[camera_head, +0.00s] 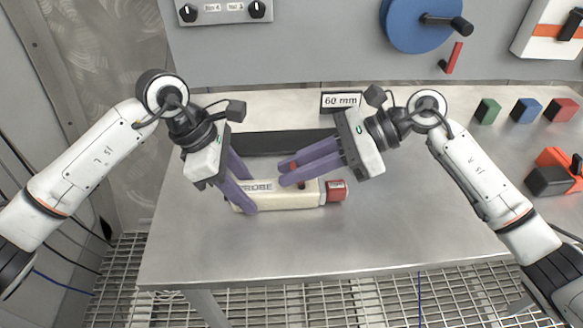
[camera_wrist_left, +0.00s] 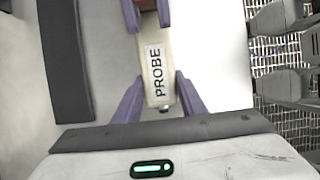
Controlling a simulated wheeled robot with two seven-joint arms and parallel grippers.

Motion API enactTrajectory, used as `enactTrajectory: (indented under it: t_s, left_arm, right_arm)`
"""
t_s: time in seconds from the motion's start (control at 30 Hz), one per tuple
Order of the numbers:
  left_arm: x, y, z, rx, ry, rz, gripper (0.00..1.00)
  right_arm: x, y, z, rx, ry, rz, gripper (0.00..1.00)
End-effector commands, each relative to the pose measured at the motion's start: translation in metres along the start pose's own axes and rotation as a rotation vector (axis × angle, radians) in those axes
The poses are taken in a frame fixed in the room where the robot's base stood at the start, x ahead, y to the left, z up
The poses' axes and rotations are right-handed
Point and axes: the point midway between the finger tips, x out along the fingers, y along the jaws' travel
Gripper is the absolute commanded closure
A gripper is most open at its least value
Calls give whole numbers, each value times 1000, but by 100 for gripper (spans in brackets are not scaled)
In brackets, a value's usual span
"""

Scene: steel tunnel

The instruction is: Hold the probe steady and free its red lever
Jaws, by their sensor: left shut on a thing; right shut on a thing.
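The probe (camera_head: 275,201) is a cream block labelled PROBE with a red end cap (camera_head: 336,191) on its right. It lies on the steel table; its labelled part also shows in the left wrist view (camera_wrist_left: 157,60). My left gripper (camera_head: 248,194) is shut on the probe's left part, one finger on each side, as the left wrist view (camera_wrist_left: 160,82) shows. My right gripper (camera_head: 284,173) comes from the right above the probe, shut on a small red piece, apparently the red lever (camera_head: 294,165), mostly hidden by its fingers. A dark red spot (camera_head: 302,186) shows on the probe's top.
A dark strip (camera_head: 285,143) lies behind the probe, with a "60 mm" sign (camera_head: 341,101) at the back. Green (camera_head: 487,111), blue (camera_head: 526,111) and red (camera_head: 561,110) blocks and an orange-black object (camera_head: 553,174) stand at the right. The table's front is clear.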

Motion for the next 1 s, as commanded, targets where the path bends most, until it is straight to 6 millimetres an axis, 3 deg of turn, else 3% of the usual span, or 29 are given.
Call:
enactTrajectory:
  t_s: [0.5, 1.0]
  left_arm:
    - [0, 0, 0, -1, 0, 2, 89]
    - [0, 0, 0, -1, 0, 1, 89]
  right_arm:
    - [-16, 0, -8, 5, -462, -1, 100]
    - [-23, 0, -14, 0, -669, -3, 100]
